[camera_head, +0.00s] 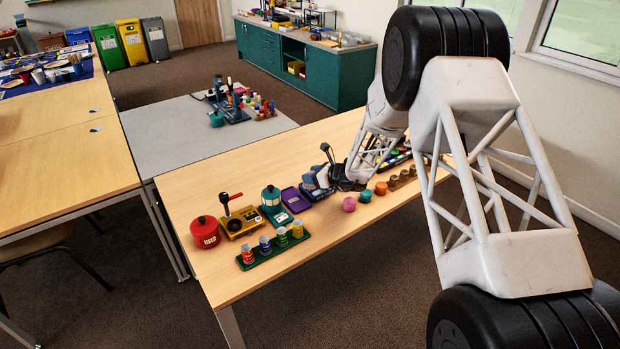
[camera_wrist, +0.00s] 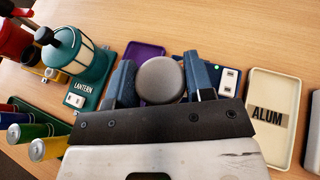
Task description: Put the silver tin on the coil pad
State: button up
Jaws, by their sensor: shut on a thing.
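In the wrist view, the round, dull grey top of the silver tin (camera_wrist: 160,80) sits between the two blue-grey fingers of my gripper (camera_wrist: 161,88). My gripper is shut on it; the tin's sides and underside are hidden. A blue pad with a green light and white plates (camera_wrist: 228,78), possibly the coil pad, lies just right of the tin, partly behind the right finger. I cannot tell whether the tin touches anything below. In the head view my gripper (camera_head: 342,178) is low over the table's middle, and the tin cannot be made out.
A purple tray (camera_wrist: 141,51) lies behind the left finger. Left of it stands a teal lantern (camera_head: 271,197). A red pot (camera_head: 205,232) and a green rack of small cans (camera_head: 262,258) are further left. A cream ALUM tray (camera_wrist: 257,142) is at right. Pink (camera_head: 349,204) and orange pieces stand nearby.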

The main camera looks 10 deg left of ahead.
jog(key=shift+w+a+f, duration=0.1)
jog(key=shift+w+a, duration=0.25)
jog(key=shift+w, duration=0.5)
jog(key=shift+w+a+f, duration=0.1)
jog(key=shift+w+a, duration=0.2)
jog(key=shift+w, duration=0.55)
jog(key=shift+f, duration=1.7)
jog(key=shift+f, duration=0.1)
jog(key=o, duration=0.9)
jog(key=shift+o, duration=0.2)
jog(key=v, duration=1.2)
